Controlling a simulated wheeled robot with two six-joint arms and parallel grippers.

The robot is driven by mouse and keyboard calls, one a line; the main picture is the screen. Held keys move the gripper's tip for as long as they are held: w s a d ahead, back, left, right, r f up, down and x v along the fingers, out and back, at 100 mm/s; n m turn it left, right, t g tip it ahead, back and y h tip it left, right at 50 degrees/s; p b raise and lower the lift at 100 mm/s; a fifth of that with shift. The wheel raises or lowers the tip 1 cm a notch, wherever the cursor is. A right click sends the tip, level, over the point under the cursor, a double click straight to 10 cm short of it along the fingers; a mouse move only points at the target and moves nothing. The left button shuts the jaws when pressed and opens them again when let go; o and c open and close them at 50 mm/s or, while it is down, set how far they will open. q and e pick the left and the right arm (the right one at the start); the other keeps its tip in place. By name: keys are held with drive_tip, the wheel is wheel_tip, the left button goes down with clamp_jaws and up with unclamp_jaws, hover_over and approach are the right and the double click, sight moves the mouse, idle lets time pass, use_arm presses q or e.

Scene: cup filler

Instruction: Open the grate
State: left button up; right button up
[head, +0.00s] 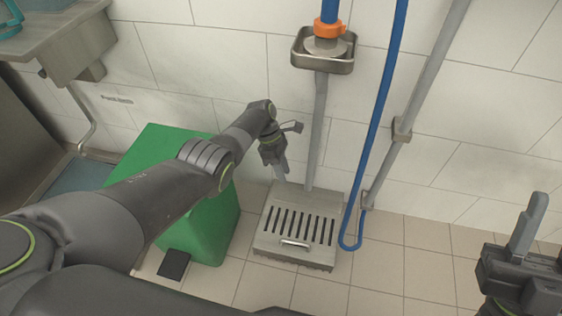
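The grate (296,221) is a grey metal cover with dark slots, lying flat over a box-like drain on the tiled floor, in the lower middle of the head view. A small bar handle (295,243) sits near its front edge. My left gripper (284,178) points down just above the back left of the grate, apart from the handle; its finger opening is too small to tell. My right gripper (530,228) is at the far right edge, away from the grate; one finger points up and its opening is unclear.
A green bin (212,231) stands left of the grate, under my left arm. A blue hose (385,95) hangs in a loop to the right of the grate. A grey pipe (319,125) rises behind it to a metal tray (323,62). Floor tiles on the right are clear.

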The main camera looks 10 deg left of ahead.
drive_tip(key=shift+w+d+f+m+g+h, duration=0.35)
drive_tip(key=shift+w+f+m+g+h, duration=0.4)
drive_tip(key=shift+h, duration=0.3)
drive_tip(key=shift+w+d+f+m+g+h, duration=0.35)
drive_tip(key=shift+w+f+m+g+h, duration=0.3)
drive_tip(key=shift+w+m+h, duration=0.35)
drive_tip(key=shift+s, duration=0.1)
